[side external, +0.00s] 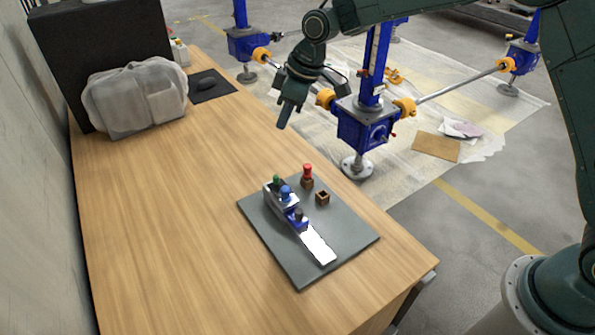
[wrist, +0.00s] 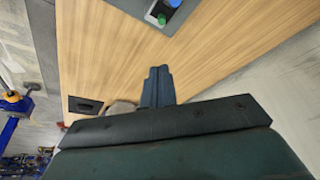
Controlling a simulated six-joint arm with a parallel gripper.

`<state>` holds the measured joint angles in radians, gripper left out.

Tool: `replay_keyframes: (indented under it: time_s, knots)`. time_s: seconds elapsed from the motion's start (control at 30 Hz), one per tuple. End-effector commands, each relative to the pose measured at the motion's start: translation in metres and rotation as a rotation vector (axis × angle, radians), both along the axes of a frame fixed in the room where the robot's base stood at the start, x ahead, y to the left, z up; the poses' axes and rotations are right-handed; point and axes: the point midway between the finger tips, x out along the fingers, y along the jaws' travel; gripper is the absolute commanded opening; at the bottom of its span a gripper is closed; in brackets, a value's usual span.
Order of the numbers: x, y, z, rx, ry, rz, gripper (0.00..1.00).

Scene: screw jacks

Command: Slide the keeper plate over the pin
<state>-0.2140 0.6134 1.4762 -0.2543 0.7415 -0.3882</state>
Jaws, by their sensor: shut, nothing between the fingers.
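A small blue and grey fixture (side external: 278,197) stands on a dark grey mat (side external: 345,235). It carries a green knob (side external: 277,180), a blue knob (side external: 286,192) and a dark knob (side external: 299,213). A flat white strip (side external: 319,245), perhaps the keeper plate, extends from its near end. I cannot tell which part is the pin. My gripper (side external: 284,122) is shut and empty, in the air beyond the mat. In the wrist view its fingers (wrist: 157,75) are together; the green knob (wrist: 161,19) and part of the blue knob (wrist: 175,3) show at the top edge.
A red-topped piece (side external: 307,174) in a brown holder and an empty brown holder (side external: 322,198) stand on the mat, right of the fixture. A wrapped grey bundle (side external: 135,98) and a black pad (side external: 212,88) lie at the bench's far end. The bench's left side is clear.

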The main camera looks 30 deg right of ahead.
Motion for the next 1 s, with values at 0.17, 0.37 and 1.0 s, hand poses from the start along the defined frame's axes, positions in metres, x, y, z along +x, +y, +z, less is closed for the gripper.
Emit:
replay_keyframes:
  time_s: [0.17, 0.37, 1.0]
  knots:
    - [0.017, 0.027, -0.037, -0.003, 0.009, -0.009, 0.00]
    - [0.024, 0.040, -0.055, -0.004, 0.010, -0.018, 0.00]
    - [0.031, 0.048, -0.085, -0.005, 0.012, -0.017, 0.00]
